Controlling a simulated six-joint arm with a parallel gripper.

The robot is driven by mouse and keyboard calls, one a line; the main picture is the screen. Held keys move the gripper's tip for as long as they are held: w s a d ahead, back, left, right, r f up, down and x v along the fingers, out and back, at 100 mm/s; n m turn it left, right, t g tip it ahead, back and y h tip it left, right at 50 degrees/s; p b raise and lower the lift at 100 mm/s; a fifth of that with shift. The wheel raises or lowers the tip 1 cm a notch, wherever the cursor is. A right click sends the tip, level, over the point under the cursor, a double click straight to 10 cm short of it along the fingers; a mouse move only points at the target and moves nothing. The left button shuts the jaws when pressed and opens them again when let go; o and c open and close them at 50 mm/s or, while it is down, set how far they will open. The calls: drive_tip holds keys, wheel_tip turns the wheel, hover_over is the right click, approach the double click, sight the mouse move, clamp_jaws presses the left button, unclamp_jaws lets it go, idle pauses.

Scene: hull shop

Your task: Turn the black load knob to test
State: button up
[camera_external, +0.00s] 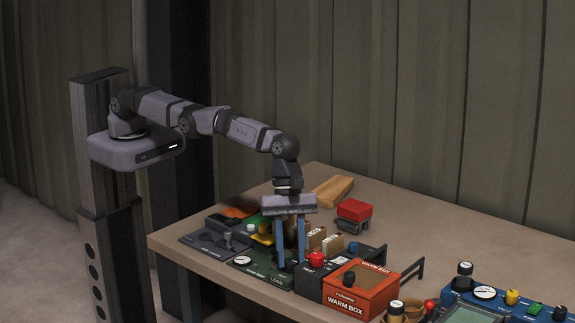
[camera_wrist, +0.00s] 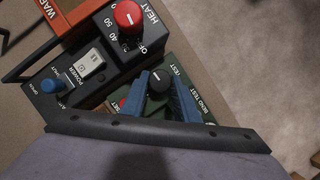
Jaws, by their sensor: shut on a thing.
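The black load knob (camera_wrist: 157,82) sits on the dark green bend test panel (camera_wrist: 200,100), beside the printed word TEST. My gripper (camera_wrist: 159,92) points down at this panel, and its two blue fingers are shut on the knob, one on each side. A pale mark shows on the knob's top, but I cannot tell exactly which setting it points to. In the external view my gripper (camera_external: 291,264) stands over the green panel (camera_external: 262,274), and its fingers hide the knob there.
The heater's red knob (camera_external: 316,258) and blue knob (camera_wrist: 52,86) are close beside the gripper. The orange warm box (camera_external: 372,291) stands to the right. A red box (camera_external: 354,210) and a wooden plank (camera_external: 332,190) lie behind. The back right of the table is clear.

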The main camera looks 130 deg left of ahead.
drive_tip(key=o, duration=1.1)
drive_tip(key=shift+c, duration=0.2)
drive_tip(key=shift+r, duration=0.2)
drive_tip(key=b+v, duration=0.2)
drive_tip(key=v, duration=0.5)
